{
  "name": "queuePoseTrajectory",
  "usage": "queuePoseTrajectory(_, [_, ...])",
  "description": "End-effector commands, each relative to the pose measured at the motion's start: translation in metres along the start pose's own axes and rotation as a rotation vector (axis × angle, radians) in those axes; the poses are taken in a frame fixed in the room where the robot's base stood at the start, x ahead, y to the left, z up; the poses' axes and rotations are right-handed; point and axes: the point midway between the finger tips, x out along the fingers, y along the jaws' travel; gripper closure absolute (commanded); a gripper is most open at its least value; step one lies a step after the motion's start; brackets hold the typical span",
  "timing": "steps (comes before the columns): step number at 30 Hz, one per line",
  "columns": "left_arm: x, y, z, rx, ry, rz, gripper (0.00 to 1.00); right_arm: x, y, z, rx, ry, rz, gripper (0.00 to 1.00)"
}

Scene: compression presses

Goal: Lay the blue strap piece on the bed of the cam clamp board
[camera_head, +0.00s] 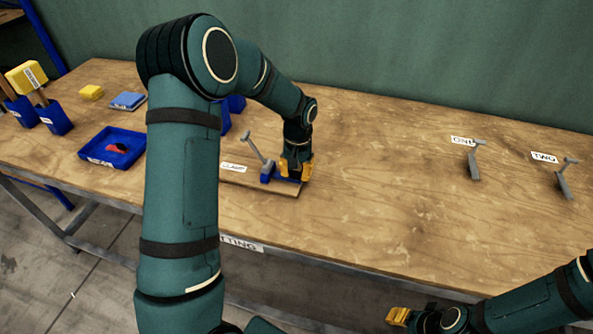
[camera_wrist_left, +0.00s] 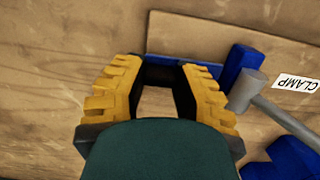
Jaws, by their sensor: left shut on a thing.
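The cam clamp board (camera_head: 236,179) lies on the table, with a blue block (camera_head: 267,172) and a grey lever (camera_head: 256,148) tilted up. My left gripper (camera_head: 296,172) is low over the board's right part, shut on the blue strap piece (camera_head: 285,186). In the left wrist view the strap piece (camera_wrist_left: 182,62) shows as a blue strip by the fingertips (camera_wrist_left: 160,76), close to the blue block (camera_wrist_left: 241,64). The fingers hide part of it, and I cannot tell whether it touches the bed. My right gripper (camera_head: 398,316) is off the front edge; its jaw opening is unclear.
A blue tray (camera_head: 92,152) with a red and black item stands left. Grey levers labelled ONE (camera_head: 474,162) and TWO (camera_head: 563,180) stand right. The table between is clear.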

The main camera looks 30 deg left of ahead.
Motion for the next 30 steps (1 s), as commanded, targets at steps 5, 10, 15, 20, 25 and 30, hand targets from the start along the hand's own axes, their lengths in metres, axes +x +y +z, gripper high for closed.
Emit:
queuePoseTrajectory(5, [0.0,0.0,0.0,0.0,0.0,0.0,0.95,0.0,0.0,0.0,0.0,0.001,0.0,0.58])
queuePoseTrajectory(10, [0.0,0.0,0.0,0.0,0.0,0.0,0.95,0.0,0.0,0.0,0.0,0.001,0.0,0.58])
queuePoseTrajectory(15, [0.0,0.0,0.0,0.0,0.0,0.0,0.41,0.0,0.0,0.0,0.0,0.001,0.0,0.58])
queuePoseTrajectory(20, [0.0,0.0,0.0,0.0,0.0,0.0,0.41,0.0,0.0,0.0,0.0,0.0,0.0,0.58])
queuePoseTrajectory(25, [-0.003,0.0,0.0,0.0,0.001,0.0,0.41,0.0,0.0,0.0,0.0,0.0,0.0,0.58])
queuePoseTrajectory(30, [-0.023,0.0,0.0,0.0,0.003,0.0,0.41,0.0,0.0,0.0,0.0,0.0,0.0,0.58])
